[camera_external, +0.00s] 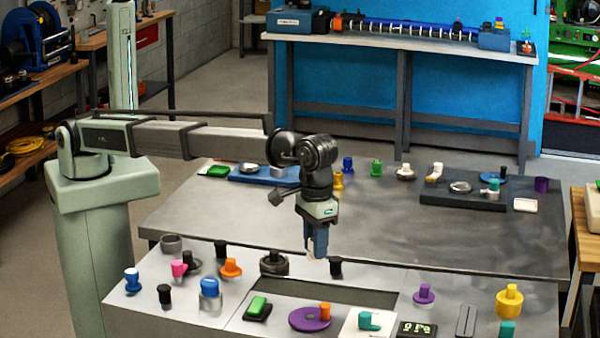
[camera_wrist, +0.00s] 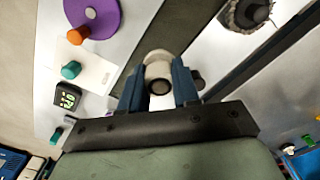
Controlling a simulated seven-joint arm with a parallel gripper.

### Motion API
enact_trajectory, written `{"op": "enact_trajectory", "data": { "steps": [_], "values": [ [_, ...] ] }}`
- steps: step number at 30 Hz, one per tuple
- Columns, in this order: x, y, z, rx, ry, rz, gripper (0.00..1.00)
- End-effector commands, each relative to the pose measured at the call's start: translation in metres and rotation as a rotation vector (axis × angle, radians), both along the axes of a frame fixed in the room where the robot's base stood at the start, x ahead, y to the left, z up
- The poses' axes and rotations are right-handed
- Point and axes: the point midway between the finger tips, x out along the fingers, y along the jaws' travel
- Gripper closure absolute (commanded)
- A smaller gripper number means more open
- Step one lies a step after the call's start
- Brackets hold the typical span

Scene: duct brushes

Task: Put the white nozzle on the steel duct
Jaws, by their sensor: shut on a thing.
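My gripper (camera_external: 315,252) is shut on a white nozzle (camera_external: 311,254), above the front part of the table. In the wrist view the white nozzle (camera_wrist: 157,66) sits between the two blue fingers, with a dark round opening facing the camera. Its lower part is hidden. I cannot tell for sure which thing is the steel duct. A grey ring-like cylinder (camera_external: 172,244) stands at the left, and a grey cylinder (camera_external: 210,302) with a blue top stands at the front left. Another white piece (camera_external: 435,171) stands at the back right.
A dark round fitting (camera_external: 274,264) and a black knob (camera_external: 335,267) stand close to the gripper. A purple disc (camera_external: 303,319) with an orange knob lies in front. A yellow piece (camera_external: 509,302) is at right. The grey mid-table (camera_external: 450,235) is clear.

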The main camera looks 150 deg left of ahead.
Motion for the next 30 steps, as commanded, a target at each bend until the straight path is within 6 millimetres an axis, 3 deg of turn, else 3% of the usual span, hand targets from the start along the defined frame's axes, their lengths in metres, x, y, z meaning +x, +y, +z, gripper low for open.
{"op": "enact_trajectory", "data": {
  "steps": [6, 19, 30],
  "values": [
    [-0.001, 0.0, -0.037, 0.0, 0.001, 0.0, 0.99],
    [-0.001, 0.0, -0.079, 0.0, 0.001, 0.001, 0.99],
    [0.0, 0.0, -0.086, 0.0, -0.001, 0.001, 0.99]
  ]
}}
